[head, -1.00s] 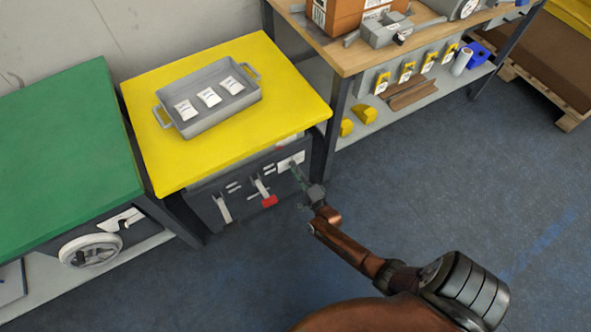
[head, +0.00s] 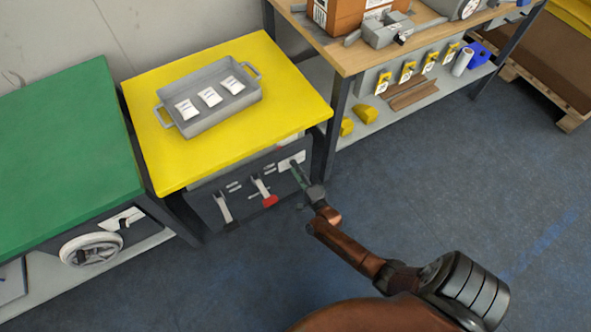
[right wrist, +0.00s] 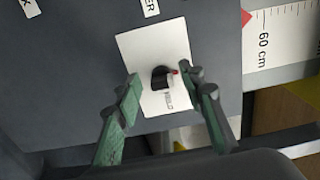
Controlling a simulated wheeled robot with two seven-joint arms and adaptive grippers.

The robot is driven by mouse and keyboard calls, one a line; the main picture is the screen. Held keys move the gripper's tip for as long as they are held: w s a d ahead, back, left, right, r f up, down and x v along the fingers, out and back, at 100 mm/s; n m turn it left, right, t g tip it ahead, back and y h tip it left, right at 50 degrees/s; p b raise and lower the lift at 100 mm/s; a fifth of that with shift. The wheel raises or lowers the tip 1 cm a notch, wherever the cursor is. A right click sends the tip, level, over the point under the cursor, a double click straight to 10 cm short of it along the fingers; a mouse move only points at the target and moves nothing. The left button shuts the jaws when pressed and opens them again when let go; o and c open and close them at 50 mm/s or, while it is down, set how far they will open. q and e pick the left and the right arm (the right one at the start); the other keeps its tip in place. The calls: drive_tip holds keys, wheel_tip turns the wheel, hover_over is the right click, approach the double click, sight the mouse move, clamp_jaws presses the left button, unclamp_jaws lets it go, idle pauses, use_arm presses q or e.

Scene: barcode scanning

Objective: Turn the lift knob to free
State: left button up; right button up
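The lift knob (right wrist: 160,77) is a small black knob with a red mark, on a white plate (right wrist: 133,51) in the right wrist view. The mark points to the right there. The word HOLD shows just below the knob. In the head view the plate (head: 287,164) is at the right end of the grey panel under the yellow table. My right gripper (right wrist: 166,84) has its two green fingers apart, one on each side of the knob. I cannot tell whether they touch it. In the head view my right gripper (head: 297,168) reaches the panel. My left gripper is out of view.
Two levers, one white (head: 223,206) and one with a red end (head: 269,201), are left of the plate on the panel. A grey tray (head: 172,117) stands on the yellow table (head: 290,90). A green table (head: 60,160) with a handwheel (head: 91,249) is at left.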

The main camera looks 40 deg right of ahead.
drive_tip(key=v, duration=1.2)
idle(0.3)
drive_tip(key=shift+a, duration=0.1)
